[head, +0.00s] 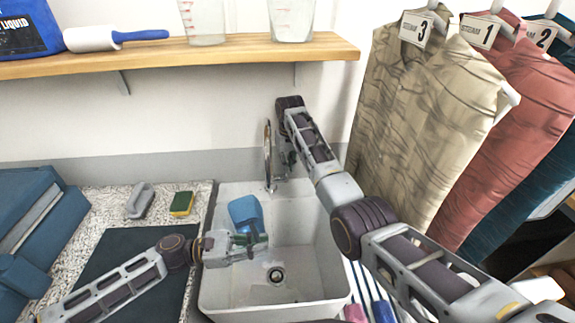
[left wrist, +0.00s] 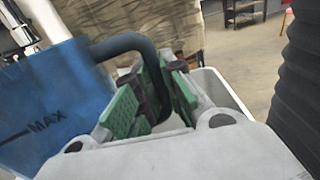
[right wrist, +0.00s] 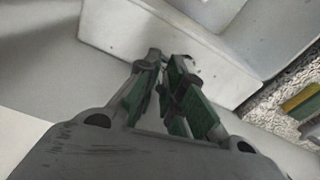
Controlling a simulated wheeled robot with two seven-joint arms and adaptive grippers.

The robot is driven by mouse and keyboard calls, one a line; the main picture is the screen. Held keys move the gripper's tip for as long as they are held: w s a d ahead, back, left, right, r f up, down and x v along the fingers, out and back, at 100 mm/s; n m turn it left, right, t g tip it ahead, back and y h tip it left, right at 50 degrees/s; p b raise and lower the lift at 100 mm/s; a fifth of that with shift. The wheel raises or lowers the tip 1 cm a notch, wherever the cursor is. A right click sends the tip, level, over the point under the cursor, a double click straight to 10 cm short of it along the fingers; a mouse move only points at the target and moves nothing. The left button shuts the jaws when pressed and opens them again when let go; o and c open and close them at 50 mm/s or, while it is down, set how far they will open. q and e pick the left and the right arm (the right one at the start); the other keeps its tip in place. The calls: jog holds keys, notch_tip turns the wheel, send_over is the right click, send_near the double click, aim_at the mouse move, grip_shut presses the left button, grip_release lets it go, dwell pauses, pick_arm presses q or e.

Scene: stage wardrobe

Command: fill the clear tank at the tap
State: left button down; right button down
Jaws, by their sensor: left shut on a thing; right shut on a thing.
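The tank (head: 245,211) looks blue, with a dark handle; a MAX mark shows on it in the left wrist view (left wrist: 40,115). My left gripper (head: 252,241) is shut on its handle and holds it over the left part of the white sink (head: 312,285), left of the tap and tilted. The tap (head: 267,155) is a tall chrome arch at the back of the sink. My right gripper (head: 284,158) is beside the tap, its fingers close together in the right wrist view (right wrist: 165,75). What it holds is mostly hidden, apparently the tap's lever. I see no water running.
A wooden shelf (head: 170,50) above holds measuring jugs (head: 291,18), a lint roller (head: 95,38) and a blue bottle (head: 25,28). A brush (head: 140,200) and a sponge (head: 182,203) lie on the counter left of the sink. Shirts (head: 425,110) hang at right, near my right arm.

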jog(key=shift+w+g, duration=0.4)
jog(key=shift+w, duration=0.2)
jog(key=shift+s+f+g, duration=0.1)
jog(key=shift+f+g, duration=0.05)
jog(key=shift+g, duration=0.25)
dwell(0.7)
jog(key=c, duration=1.9)
grip_release()
jog(key=o, duration=0.4)
jog(key=shift+s+r, duration=0.1)
jog(key=shift+r, duration=0.1)
jog(key=shift+r, duration=5)
